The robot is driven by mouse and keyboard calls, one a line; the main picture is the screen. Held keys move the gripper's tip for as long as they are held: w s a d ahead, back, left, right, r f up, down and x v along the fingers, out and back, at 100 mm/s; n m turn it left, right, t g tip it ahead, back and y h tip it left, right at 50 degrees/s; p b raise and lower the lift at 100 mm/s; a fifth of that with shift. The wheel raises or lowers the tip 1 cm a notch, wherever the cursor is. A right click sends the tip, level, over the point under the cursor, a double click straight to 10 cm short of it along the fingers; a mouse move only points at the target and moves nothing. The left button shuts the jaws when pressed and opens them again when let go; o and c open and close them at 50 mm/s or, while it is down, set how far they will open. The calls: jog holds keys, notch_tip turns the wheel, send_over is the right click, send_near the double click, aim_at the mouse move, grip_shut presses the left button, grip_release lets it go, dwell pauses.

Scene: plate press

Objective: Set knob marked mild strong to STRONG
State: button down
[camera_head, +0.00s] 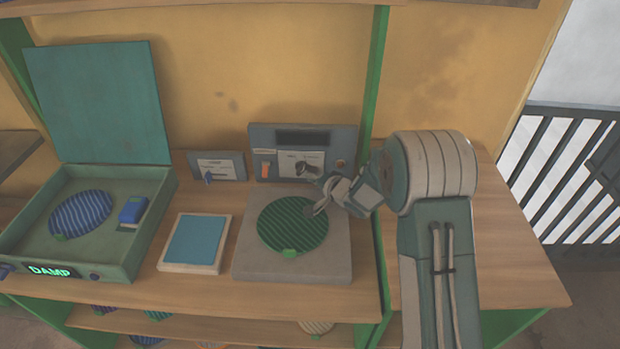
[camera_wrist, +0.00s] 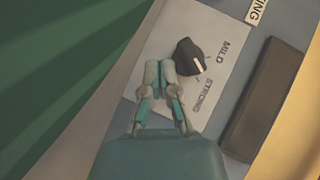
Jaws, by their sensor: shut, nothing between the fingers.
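The black knob (camera_wrist: 188,56) sits on a white label plate with the words MILD (camera_wrist: 222,52) and STRONG (camera_wrist: 197,95). Its white pointer line lies between the two words; I cannot tell exactly which mark it meets. In the head view the knob (camera_head: 305,169) shows on the grey control panel (camera_head: 345,140) behind the press. My gripper (camera_wrist: 160,68) is shut and empty, its fingertips just left of the knob in the wrist view, and I cannot tell whether they touch it. In the head view my gripper (camera_head: 314,208) is above the striped green plate (camera_head: 285,225), in front of the panel.
An orange lever (camera_head: 265,170) is left of the knob on the same panel. A small panel with a blue knob (camera_head: 209,178) stands further left. A blue pad (camera_head: 195,240) and an open green box (camera_head: 130,265) marked DAMP lie left of the press. The table's right end is clear.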

jog(key=shift+a+r, duration=0.3)
jog(key=shift+r, duration=0.15)
jog(key=shift+d+r, duration=0.2)
jog(key=shift+r, duration=0.2)
jog(key=v, duration=1.1)
jog(key=shift+s+d, duration=0.25)
jog(key=shift+s, duration=0.1)
